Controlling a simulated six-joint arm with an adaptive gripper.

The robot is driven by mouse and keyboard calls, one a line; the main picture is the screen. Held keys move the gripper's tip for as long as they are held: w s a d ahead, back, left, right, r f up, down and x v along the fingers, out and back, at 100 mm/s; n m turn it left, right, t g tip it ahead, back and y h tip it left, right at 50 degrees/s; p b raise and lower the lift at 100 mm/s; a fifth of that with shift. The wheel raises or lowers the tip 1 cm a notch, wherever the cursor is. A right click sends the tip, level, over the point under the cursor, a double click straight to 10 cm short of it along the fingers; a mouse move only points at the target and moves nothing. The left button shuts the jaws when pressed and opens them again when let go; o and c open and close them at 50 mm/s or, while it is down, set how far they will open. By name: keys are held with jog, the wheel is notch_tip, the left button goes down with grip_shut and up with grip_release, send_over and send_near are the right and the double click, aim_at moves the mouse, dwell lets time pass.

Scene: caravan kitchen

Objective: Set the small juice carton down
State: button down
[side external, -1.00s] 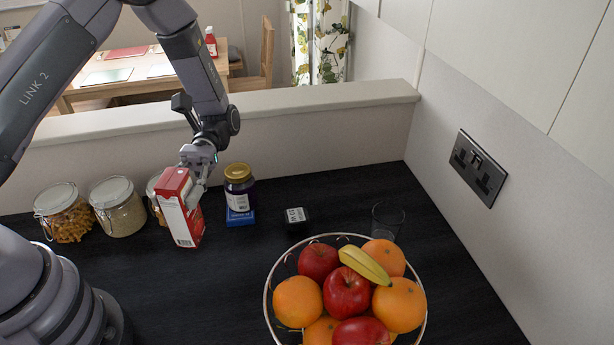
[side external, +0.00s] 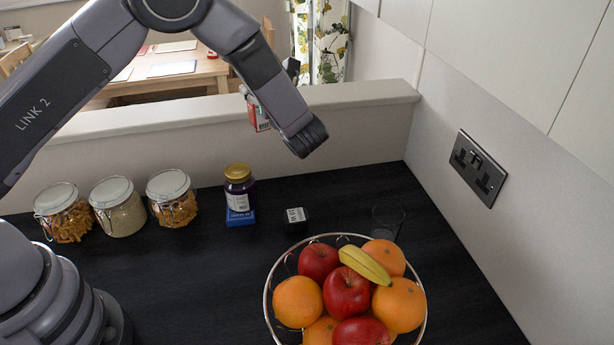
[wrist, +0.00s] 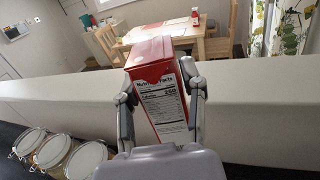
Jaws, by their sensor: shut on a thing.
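The small juice carton (wrist: 163,92) is red and white, with a nutrition label facing the camera in the wrist view. My gripper (wrist: 161,105) is shut on it, with one finger on each side. In the side view only a strip of the carton (side external: 258,113) shows, up in front of the low partition and clear of the counter. My arm hides most of the gripper and the rest of the carton there.
The low partition (side external: 350,135) runs behind. The middle counter is clear.

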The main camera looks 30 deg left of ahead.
jog(key=w+d+f+m+t+h, duration=0.5)
jog(key=w+d+m+t+h, duration=0.2)
jog(key=w+d+t+h, duration=0.1)
jog(key=d+f+m+h, duration=0.2)
jog(key=d+f+h, duration=0.1)
jog(key=f, duration=0.4)
jog(key=w+d+f+m+t+h, duration=0.1)
jog(key=d+f+m+h, duration=0.2)
jog(key=f, duration=0.4)
jog(key=shift+d+f+t+h, duration=0.15)
jog(key=shift+d+t+h, duration=0.2)
jog(key=shift+h, duration=0.55)
jog(key=shift+f, duration=0.6)
jog(key=c, duration=0.5)
grip_release()
jog(key=shift+c, duration=0.2)
